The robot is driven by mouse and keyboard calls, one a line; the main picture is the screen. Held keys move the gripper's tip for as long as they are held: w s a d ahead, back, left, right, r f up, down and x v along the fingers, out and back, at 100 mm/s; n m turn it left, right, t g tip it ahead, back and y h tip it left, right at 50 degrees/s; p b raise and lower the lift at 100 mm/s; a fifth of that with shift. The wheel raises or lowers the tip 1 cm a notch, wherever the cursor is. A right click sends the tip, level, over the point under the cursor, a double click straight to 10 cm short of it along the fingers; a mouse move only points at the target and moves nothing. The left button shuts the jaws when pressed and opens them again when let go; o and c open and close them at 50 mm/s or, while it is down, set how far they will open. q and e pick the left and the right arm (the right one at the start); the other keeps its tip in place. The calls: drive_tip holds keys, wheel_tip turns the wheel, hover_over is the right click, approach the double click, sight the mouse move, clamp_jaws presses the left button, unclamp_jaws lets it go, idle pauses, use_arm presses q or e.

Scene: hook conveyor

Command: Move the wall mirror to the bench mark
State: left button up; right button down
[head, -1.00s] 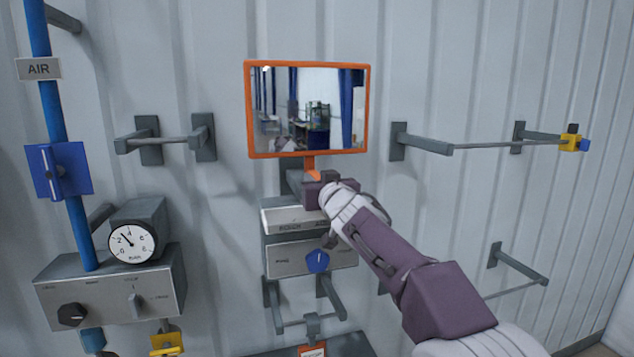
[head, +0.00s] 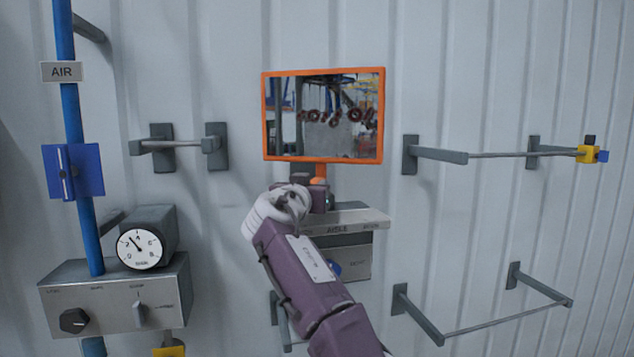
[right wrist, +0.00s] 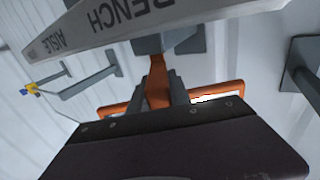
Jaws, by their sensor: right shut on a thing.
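The wall mirror (head: 323,117) has an orange frame and stands upright in front of the corrugated wall, on an orange stem (head: 322,170). My right gripper (head: 319,188) is shut on the stem just below the frame. In the right wrist view, the orange stem (right wrist: 158,82) is between the fingers, and parts of the orange frame (right wrist: 222,91) show beyond. A light label plate (head: 350,218) sits below the mirror. In the right wrist view, the plate (right wrist: 150,22) reads BENCH and AISLE upside down. The glass reflects red rings hanging in a row. My left gripper is not in view.
A steel box with a dial gauge (head: 139,248) is at lower left, beside a blue air pipe (head: 74,130) with a blue valve plate (head: 72,171). Grey wall brackets with rods (head: 495,155) stand out on the right. A shorter bracket (head: 178,143) is left of the mirror.

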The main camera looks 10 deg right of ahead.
idle(0.4)
drive_tip(key=c, duration=1.2)
unclamp_jaws()
drive_tip(key=shift+w+f, duration=0.1)
drive_tip(key=shift+w, duration=0.15)
drive_tip(key=shift+d, duration=0.1)
drive_tip(key=b+v, duration=0.3)
drive_tip(key=shift+s+a+f, duration=0.2)
drive_tip(key=shift+s+f, duration=0.05)
drive_tip(key=shift+f, duration=0.1)
drive_tip(key=b+v, duration=0.1)
drive_tip(key=v, duration=0.4)
drive_tip(key=shift+w+a+r+b, duration=0.1)
drive_tip(key=shift+r+b, duration=0.15)
drive_tip(key=shift+b, duration=0.1)
drive_tip(key=shift+s+a+r, duration=0.1)
drive_tip(key=shift+s, duration=0.25)
